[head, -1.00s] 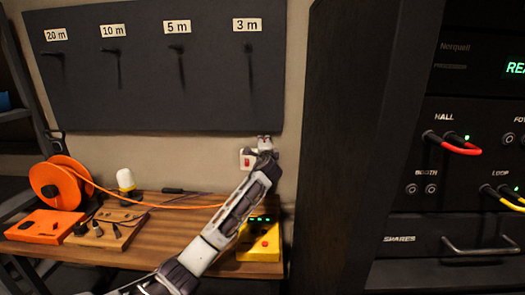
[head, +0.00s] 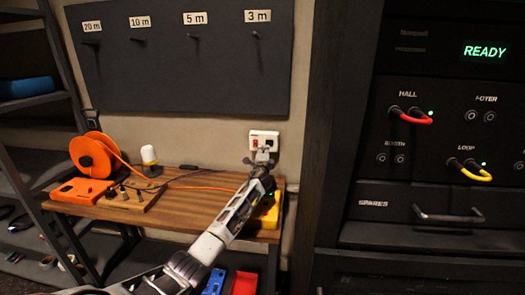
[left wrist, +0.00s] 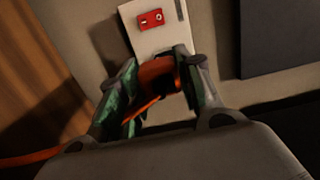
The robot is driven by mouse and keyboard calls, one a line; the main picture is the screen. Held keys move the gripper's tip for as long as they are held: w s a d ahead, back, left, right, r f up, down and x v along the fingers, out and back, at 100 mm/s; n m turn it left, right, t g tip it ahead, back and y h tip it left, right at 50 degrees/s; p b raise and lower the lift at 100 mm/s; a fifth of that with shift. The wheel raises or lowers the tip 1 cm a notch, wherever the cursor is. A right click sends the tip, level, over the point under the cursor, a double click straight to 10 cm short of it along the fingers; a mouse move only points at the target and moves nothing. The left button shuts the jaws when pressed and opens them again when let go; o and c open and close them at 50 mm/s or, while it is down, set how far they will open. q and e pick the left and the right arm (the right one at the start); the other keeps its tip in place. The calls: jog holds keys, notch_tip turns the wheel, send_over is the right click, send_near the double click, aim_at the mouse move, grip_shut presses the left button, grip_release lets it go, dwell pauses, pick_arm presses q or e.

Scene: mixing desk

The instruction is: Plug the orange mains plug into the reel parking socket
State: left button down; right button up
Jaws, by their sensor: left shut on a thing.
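My left gripper (head: 264,158) is at the white wall plate (head: 264,137), which carries a red switch. In the left wrist view the gripper (left wrist: 157,72) is shut on the orange mains plug (left wrist: 158,74), just below the wall plate (left wrist: 150,35). I cannot tell whether the plug touches the plate. The orange cable (left wrist: 40,158) trails off to the left. The orange cable reel (head: 90,157) stands at the desk's left end, with a flat orange box (head: 82,191) in front. I cannot make out the reel's parking socket. My right gripper is not in view.
A wooden desk (head: 190,208) holds a white-topped bottle (head: 149,157), a wooden board with small plugs (head: 128,197) and a yellow box (head: 268,215) partly behind my arm. A dark rack (head: 440,140) stands to the right, shelves (head: 30,103) to the left.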

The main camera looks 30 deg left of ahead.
pick_arm(q)
jog(key=shift+d+r+h, duration=0.2)
jog(key=shift+d+h, duration=0.1)
jog(key=shift+d, duration=0.1)
jog(key=shift+w+d+r+m+h, duration=0.1)
jog(key=shift+w+d+m+h, duration=0.05)
jog(key=shift+w+m+h, duration=0.2)
jog(key=shift+s+d, duration=0.1)
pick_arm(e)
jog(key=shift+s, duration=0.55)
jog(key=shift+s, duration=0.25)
pick_arm(q)
jog(key=shift+s+d, duration=0.1)
jog(key=shift+s, duration=0.05)
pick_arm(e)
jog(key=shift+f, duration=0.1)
